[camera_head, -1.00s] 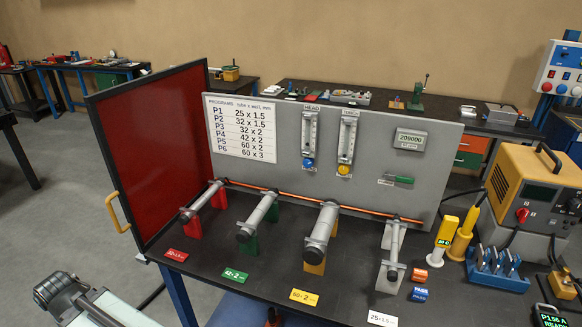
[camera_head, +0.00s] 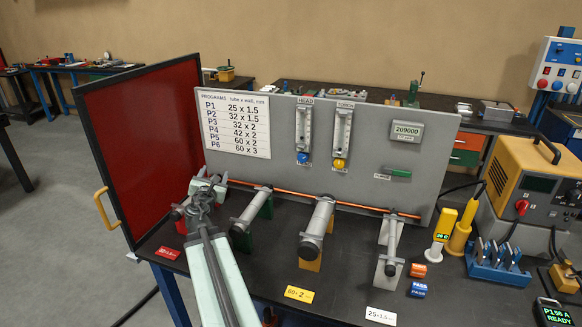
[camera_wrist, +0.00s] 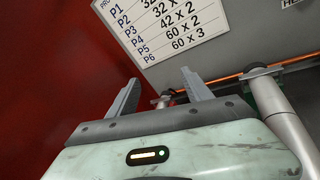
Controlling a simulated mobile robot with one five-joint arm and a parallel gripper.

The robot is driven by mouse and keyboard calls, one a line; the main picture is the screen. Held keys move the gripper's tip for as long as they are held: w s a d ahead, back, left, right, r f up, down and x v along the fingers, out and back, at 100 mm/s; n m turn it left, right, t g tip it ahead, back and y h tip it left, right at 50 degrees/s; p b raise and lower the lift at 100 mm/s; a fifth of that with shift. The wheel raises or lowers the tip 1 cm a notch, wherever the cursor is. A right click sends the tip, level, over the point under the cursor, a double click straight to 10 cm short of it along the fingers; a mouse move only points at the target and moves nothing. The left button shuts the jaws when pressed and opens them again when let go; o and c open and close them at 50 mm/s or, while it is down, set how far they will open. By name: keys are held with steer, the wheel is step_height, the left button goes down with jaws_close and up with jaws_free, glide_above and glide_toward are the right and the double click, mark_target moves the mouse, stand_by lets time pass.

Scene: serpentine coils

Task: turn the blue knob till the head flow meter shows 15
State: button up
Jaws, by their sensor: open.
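The blue knob (camera_head: 302,158) sits at the foot of the head flow meter (camera_head: 304,128), a clear upright tube under the HEAD label on the grey panel. Its reading is too small to make out. My gripper (camera_head: 204,184) is in front of the panel's left part, left of and below the blue knob, apart from it. In the wrist view my gripper (camera_wrist: 158,92) has its two fingers spread with nothing between them, and points toward the program chart. The blue knob does not show in the wrist view.
A yellow knob (camera_head: 339,163) sits under the TORCH meter (camera_head: 342,130) just right. An orange tube (camera_head: 290,193) runs along the panel's base above several grey cylinders. A red screen (camera_head: 150,150) stands close at left. The program chart (camera_head: 233,124) hangs behind my gripper.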

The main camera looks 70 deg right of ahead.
steer(key=s+d+g+h+b, duration=0.1)
steer(key=s+d+g+h, duration=0.15)
steer(key=s+d, duration=1.05)
steer(key=m+g, duration=0.2)
steer(key=g, duration=0.1)
glide_toward(302, 159)
steer(key=d, duration=0.7)
steer(key=w+d, duration=0.1)
steer(key=d, duration=0.1)
steer(key=shift+d+r, duration=0.1)
steer(key=shift+d, duration=0.3)
steer(key=shift+a, duration=0.1)
steer(key=shift+s, duration=0.1)
jaws_close()
steer(key=shift+m+b, duration=0.3)
steer(key=shift+m, duration=1.2)
